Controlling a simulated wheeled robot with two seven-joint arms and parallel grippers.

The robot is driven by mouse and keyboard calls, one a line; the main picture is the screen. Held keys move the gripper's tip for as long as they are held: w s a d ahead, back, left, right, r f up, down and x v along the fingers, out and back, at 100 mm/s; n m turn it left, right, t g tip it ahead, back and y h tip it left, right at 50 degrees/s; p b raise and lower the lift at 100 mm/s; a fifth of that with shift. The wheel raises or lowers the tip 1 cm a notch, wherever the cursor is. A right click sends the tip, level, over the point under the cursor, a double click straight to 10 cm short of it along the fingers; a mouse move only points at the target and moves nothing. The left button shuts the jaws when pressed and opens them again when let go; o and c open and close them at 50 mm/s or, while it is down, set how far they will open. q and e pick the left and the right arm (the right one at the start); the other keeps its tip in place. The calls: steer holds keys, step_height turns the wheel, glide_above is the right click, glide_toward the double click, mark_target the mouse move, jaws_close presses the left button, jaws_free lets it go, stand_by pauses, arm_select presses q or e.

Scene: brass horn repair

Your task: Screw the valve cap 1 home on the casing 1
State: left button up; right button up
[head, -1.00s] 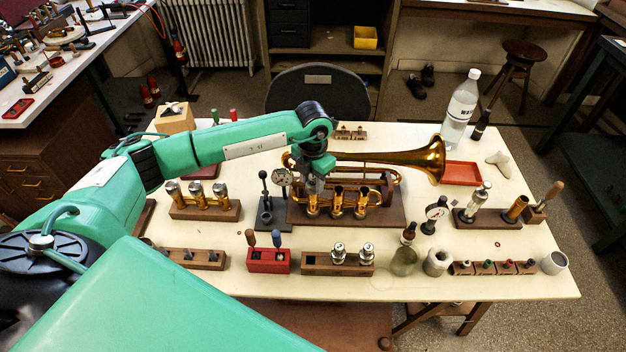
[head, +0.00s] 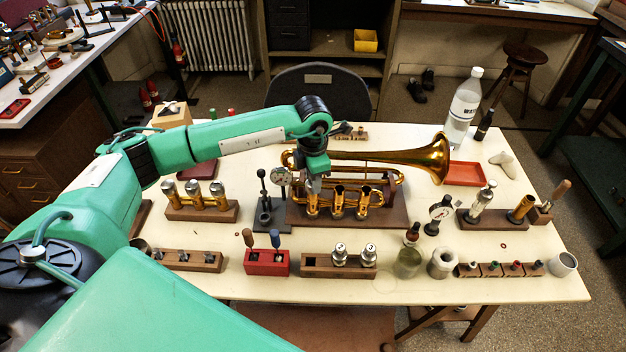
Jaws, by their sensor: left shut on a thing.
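A brass horn (head: 408,156) lies on a dark wooden cradle (head: 394,220), bell to the right. Its three casings stand in a row: the leftmost casing (head: 312,206), the middle casing (head: 338,201) and the right casing (head: 363,198). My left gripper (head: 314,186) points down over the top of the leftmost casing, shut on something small. The held thing is hidden by the fingers, so I cannot make out the valve cap or how it sits on the casing. The middle and right casings look open at the top. My right gripper is not in view.
A dial gauge stand (head: 271,212) stands close left of the horn. A wooden block with capped brass parts (head: 202,212) is farther left. A red tool block (head: 267,262) and a valve block (head: 318,265) are in front. A bottle (head: 462,108) stands behind the bell.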

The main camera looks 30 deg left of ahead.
arm_select(q)
steer(key=shift+f+m+b, duration=0.1)
steer(key=shift+m+b, duration=1.2)
steer(key=shift+m, duration=0.4)
steer(key=shift+m+b, duration=0.45)
steer(key=shift+m, duration=0.45)
